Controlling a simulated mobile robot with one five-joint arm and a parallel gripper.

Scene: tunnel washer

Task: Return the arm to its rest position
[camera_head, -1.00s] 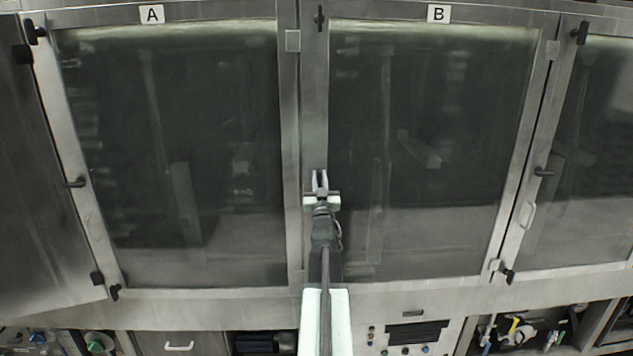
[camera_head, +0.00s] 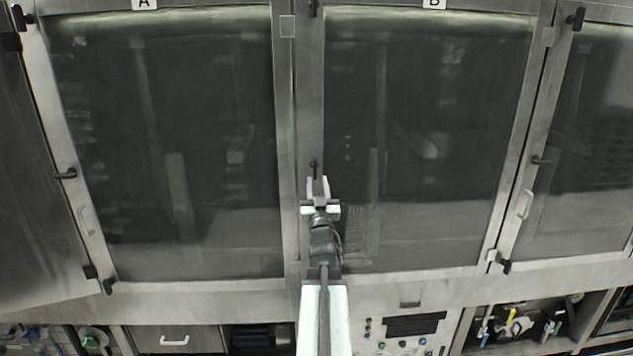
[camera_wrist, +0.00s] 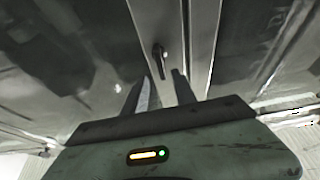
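My arm reaches forward from the bottom middle of the head view. My gripper (camera_head: 318,181) is at its end, in front of the metal post between doors A and B. In the wrist view my gripper (camera_wrist: 165,78) shows two fingers apart with nothing between them. A small dark latch (camera_head: 314,164) on the post shows just above the fingertips. The latch also shows beyond the fingers in the wrist view (camera_wrist: 159,55). I cannot tell the exact gap between fingertips and latch, but nothing is gripped.
Glass door A (camera_head: 160,150) and glass door B (camera_head: 420,140) both look shut. A metal panel (camera_head: 35,200) stands at the far left. Below are a control panel (camera_head: 405,328), a drawer front (camera_head: 178,339) and an open bay with hoses (camera_head: 515,325).

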